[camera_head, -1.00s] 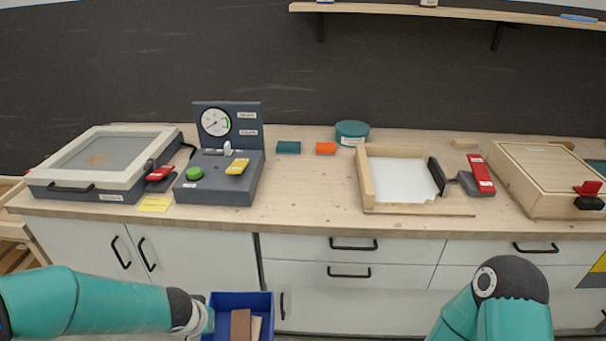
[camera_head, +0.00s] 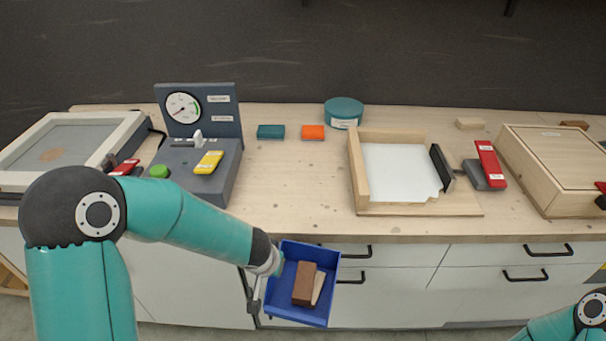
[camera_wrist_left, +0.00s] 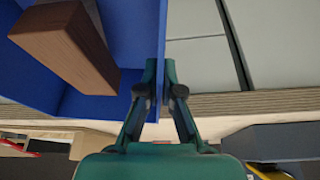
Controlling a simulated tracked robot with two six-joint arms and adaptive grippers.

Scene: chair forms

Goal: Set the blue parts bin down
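The blue parts bin (camera_head: 297,316) hangs in front of the counter's front edge, before the white drawers, in the head view. It is slightly tilted and holds a brown block (camera_head: 305,283) and a paler wooden piece (camera_head: 318,289). My left gripper (camera_head: 268,272) is shut on the bin's left wall. In the left wrist view the gripper's fingertips (camera_wrist_left: 160,72) pinch the wall of the blue bin (camera_wrist_left: 120,40), with the brown block (camera_wrist_left: 68,45) inside. My right gripper is out of view; only part of that arm shows at bottom right.
The wooden counter (camera_head: 290,195) has a clear stretch between the gauge station (camera_head: 200,110) and the wooden tray (camera_head: 360,175). Teal (camera_head: 271,131) and orange (camera_head: 313,132) blocks and a round teal container (camera_head: 343,112) stand behind it. A wooden box (camera_head: 550,165) stands at right.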

